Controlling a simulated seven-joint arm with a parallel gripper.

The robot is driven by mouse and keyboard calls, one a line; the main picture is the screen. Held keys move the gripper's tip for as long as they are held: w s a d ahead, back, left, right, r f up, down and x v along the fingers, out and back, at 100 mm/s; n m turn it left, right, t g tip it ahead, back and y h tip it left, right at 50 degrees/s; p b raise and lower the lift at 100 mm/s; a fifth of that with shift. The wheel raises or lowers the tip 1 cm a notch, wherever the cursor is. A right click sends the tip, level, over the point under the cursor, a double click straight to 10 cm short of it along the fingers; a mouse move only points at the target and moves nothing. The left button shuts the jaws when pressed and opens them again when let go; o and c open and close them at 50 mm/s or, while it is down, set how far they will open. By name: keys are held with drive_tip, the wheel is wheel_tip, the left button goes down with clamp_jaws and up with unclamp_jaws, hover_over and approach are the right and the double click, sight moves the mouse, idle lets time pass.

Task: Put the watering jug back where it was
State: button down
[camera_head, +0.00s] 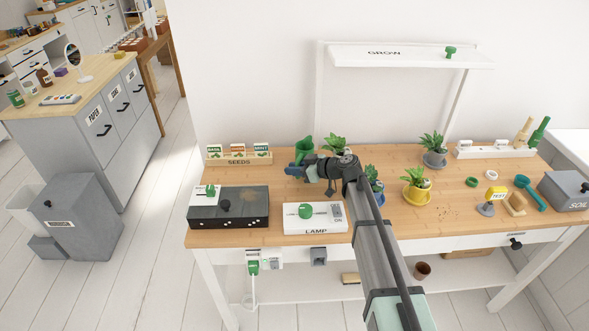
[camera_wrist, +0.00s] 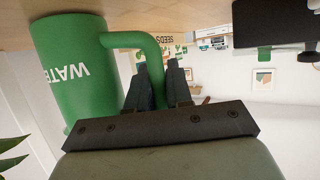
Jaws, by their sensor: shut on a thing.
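The watering jug (camera_head: 304,147) is green, at the back left of the wooden desk, right of the seed box. My arm hides much of it in the head view. The wrist view is upside down and shows the jug (camera_wrist: 72,75) large, with "WATER" lettering on its side. My gripper (camera_head: 296,172) is shut on the jug's handle (camera_wrist: 150,55), which passes between the dark fingers (camera_wrist: 160,85). The jug looks upright, its base near the desk surface. I cannot tell whether it touches.
The seed box (camera_head: 239,157) stands left of the jug. A black-topped box (camera_head: 228,207) and the white lamp panel (camera_head: 315,219) lie in front. Potted plants (camera_head: 434,150) stand to the right, one (camera_head: 337,142) close beside the jug. A white GROW shelf (camera_head: 400,58) hangs above.

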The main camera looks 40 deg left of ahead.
drive_tip(key=c, duration=1)
unclamp_jaws()
drive_tip(key=shift+f, duration=0.15)
drive_tip(key=shift+c, duration=0.2)
drive_tip(key=shift+r, duration=0.2)
drive_tip(key=v, duration=1.2)
